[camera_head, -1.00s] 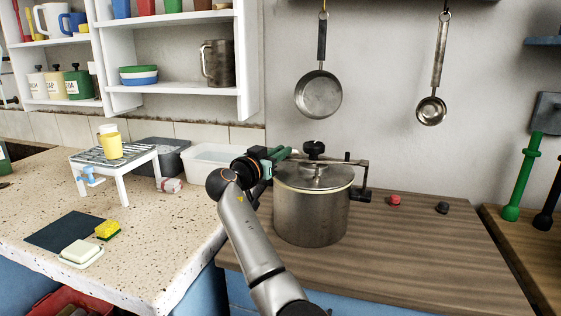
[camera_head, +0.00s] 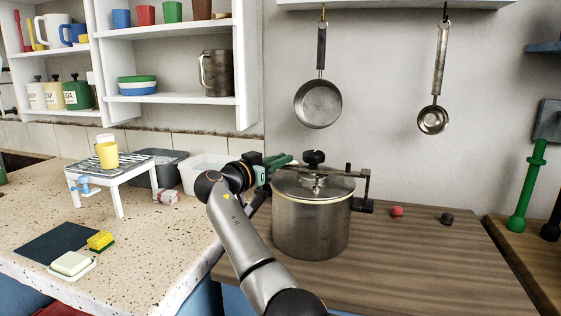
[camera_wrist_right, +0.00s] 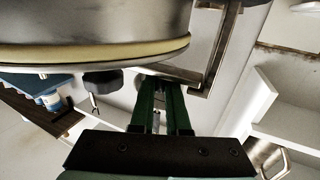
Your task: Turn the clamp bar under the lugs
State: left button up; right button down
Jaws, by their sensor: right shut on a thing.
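A steel pot (camera_head: 310,228) with a lid stands on the wooden counter, and a black knob (camera_head: 314,158) rises over the lid. The clamp bar (camera_head: 338,173) runs across the top of the lid, and a dark bracket (camera_head: 367,192) stands out at the pot's right side. My right gripper (camera_head: 286,160) is at the pot's back left and is shut on the clamp bar's left end. In the right wrist view its green fingers (camera_wrist_right: 161,92) point at the bar beside the pot's rim; the grip itself is partly hidden. The lugs cannot be clearly made out. My left gripper is out of view.
Left of the pot, a speckled counter (camera_head: 160,245) holds a white stand (camera_head: 115,178), a white basin (camera_head: 207,168) and a soap dish (camera_head: 72,265). Two small knobs, red (camera_head: 397,211) and black (camera_head: 447,218), lie at right.

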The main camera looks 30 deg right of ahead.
jog(key=c, duration=0.9)
grip_release()
jog(key=shift+s, duration=0.1)
